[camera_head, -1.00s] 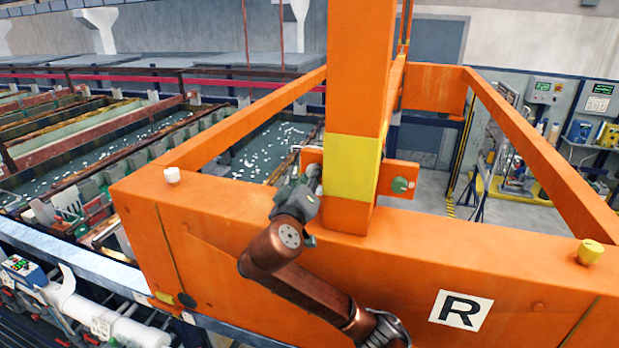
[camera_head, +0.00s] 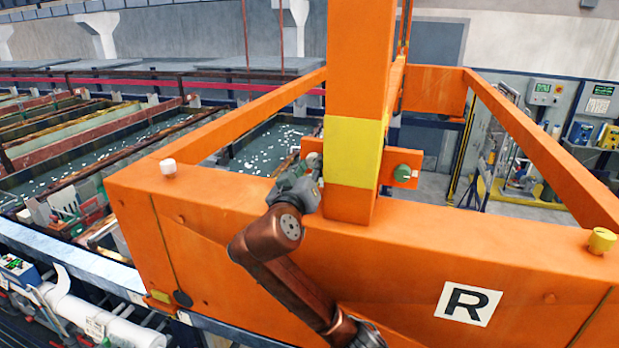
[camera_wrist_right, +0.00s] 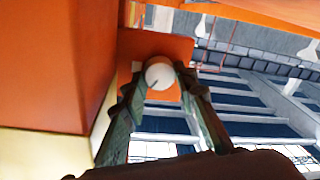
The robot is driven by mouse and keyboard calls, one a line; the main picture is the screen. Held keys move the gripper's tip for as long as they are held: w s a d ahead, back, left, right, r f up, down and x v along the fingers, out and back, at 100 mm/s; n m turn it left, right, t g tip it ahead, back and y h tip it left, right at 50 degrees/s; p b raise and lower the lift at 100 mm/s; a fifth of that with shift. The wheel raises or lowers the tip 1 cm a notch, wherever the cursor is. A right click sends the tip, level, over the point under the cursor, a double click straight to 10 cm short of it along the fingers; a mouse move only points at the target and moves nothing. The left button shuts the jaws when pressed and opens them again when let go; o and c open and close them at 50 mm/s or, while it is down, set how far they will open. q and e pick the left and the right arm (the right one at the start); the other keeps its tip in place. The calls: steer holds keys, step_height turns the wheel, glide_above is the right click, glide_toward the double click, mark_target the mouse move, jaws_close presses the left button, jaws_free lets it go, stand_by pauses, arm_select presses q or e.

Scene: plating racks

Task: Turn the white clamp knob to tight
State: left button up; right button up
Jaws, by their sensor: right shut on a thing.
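The white clamp knob (camera_wrist_right: 159,75) is a round disc with a dark line on its face. It sits on an orange plate (camera_wrist_right: 170,48) beside the post. In the right wrist view it lies between my two fingertips, and my right gripper (camera_wrist_right: 157,82) is shut on it. In the head view my right gripper (camera_head: 307,172) is beside the left side of the yellow-banded post (camera_head: 352,152), and it hides most of the knob (camera_head: 314,158). My left gripper is not in view.
A green knob (camera_head: 403,173) is on the plate right of the post. A white cap (camera_head: 168,166) and a yellow cap (camera_head: 602,240) stand on the orange beam (camera_head: 420,250). Liquid-filled tanks (camera_head: 95,155) lie behind at the left.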

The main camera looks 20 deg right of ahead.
steer(key=m+b, duration=0.3)
steer(key=shift+a+f, duration=0.1)
steer(key=shift+f, duration=0.25)
steer(key=m+b, duration=0.2)
steer(key=shift+m+h, duration=0.3)
steer(key=shift+m, duration=0.1)
steer(key=m+b, duration=0.1)
steer(key=m, duration=0.1)
steer(key=shift+r+m+b, duration=0.1)
steer(key=shift+m+b, duration=0.25)
steer(key=shift+m, duration=0.05)
steer(key=shift+r+m+h+b, duration=0.1)
steer(key=shift+m+h+b, duration=0.45)
steer(key=shift+m, duration=1.15)
steer(key=o, duration=1.2)
steer(key=shift+c, duration=0.2)
